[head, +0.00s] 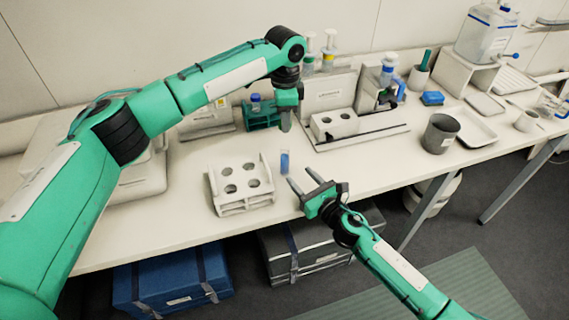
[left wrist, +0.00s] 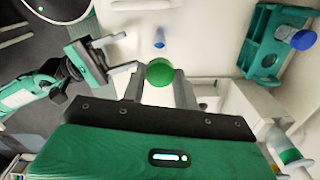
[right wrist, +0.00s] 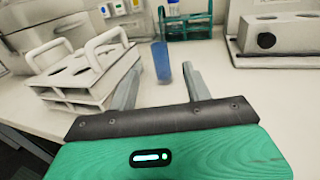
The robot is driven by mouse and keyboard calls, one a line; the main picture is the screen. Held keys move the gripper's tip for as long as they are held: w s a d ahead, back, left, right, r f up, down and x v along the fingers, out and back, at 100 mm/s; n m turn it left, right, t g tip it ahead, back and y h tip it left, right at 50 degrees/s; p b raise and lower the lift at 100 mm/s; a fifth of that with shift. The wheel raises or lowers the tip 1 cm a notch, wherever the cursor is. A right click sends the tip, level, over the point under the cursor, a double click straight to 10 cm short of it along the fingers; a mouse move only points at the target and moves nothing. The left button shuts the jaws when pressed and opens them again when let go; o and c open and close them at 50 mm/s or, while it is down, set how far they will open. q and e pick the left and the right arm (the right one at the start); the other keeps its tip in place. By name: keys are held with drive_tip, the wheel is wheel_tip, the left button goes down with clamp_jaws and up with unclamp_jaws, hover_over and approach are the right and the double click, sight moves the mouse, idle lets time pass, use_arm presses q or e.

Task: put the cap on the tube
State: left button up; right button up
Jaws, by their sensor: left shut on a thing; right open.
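A small blue tube (head: 285,162) appears upright on the bench, right of the white rack; it also shows in the left wrist view (left wrist: 159,38) and the right wrist view (right wrist: 161,62). My left gripper (head: 286,124) is above and behind the tube, pointing down. It is shut on a green cap (left wrist: 160,72), apart from the tube; the cap is not distinguishable in the head view. My right gripper (head: 302,179) is open and empty, low in front of the tube. In the right wrist view the tube is seen between and beyond its fingers.
The white rack (head: 240,207) with round holes stands close left of the tube. A green rack (head: 262,112) with a blue-capped tube is behind. A white holder block (head: 334,124) is behind right, a grey cup (head: 441,133) farther right.

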sight(288, 163)
drive_tip(key=x, duration=0.9)
clamp_jaws()
